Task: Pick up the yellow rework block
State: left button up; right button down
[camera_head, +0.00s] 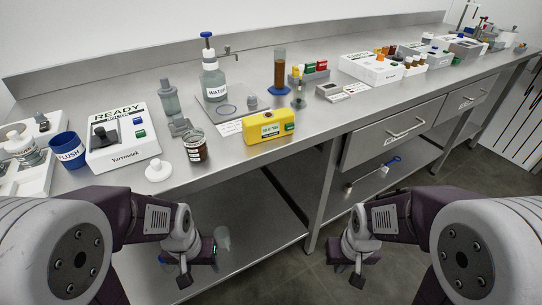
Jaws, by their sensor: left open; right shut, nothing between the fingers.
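The yellow rework block (269,127) stands on the steel bench near its front edge, at the middle of the head view. It has a pale display on its front and a green patch at its right end. My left gripper (184,279) is open, in front of the bench and below its top, left of the block and apart from it. My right gripper (357,278) is shut and empty, low in front of the bench, right of the block. Neither gripper touches the block.
A dark jar (195,147) and a white lid (158,171) are left of the block. A water bottle (212,75) and a cylinder with brown liquid (280,72) stand behind. A READY device (122,137) and a blue FLUSH cup (68,149) are at left. Drawers (392,132) are at right.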

aim_at(296, 71)
jog(key=i+l+u, duration=0.1)
jog(key=l+u, duration=0.15)
jog(key=l, duration=0.65)
jog(key=l+u, duration=0.25)
jog(key=l, duration=0.7)
jog(key=i, duration=0.05)
